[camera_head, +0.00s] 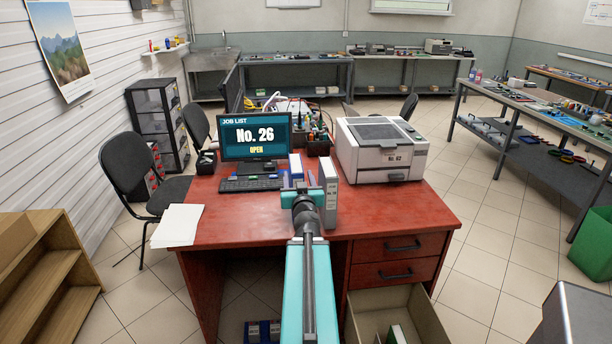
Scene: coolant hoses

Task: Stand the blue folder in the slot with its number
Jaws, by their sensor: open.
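A narrow upright thing, white with blue edges (296,165), stands on the red desk behind my gripper; it may be the blue folder, but its lower part is hidden. My teal gripper (303,198) is open in front of it, over the desk's front part. I cannot tell whether its fingers touch anything. A grey-white binder (329,190) stands upright just right of my gripper; its label is too small to read surely. Blue and white items (262,332) show low under the desk, partly cut off; I cannot tell whether they are numbered slots.
The desk (395,212) holds a monitor (254,136) reading "JOB LIST No. 26 OPEN", a keyboard (254,184), papers (178,225) and a printer (382,150) labelled "No. 62". An open lower drawer (365,325) holds a green-white item. A wooden shelf (50,265) stands left.

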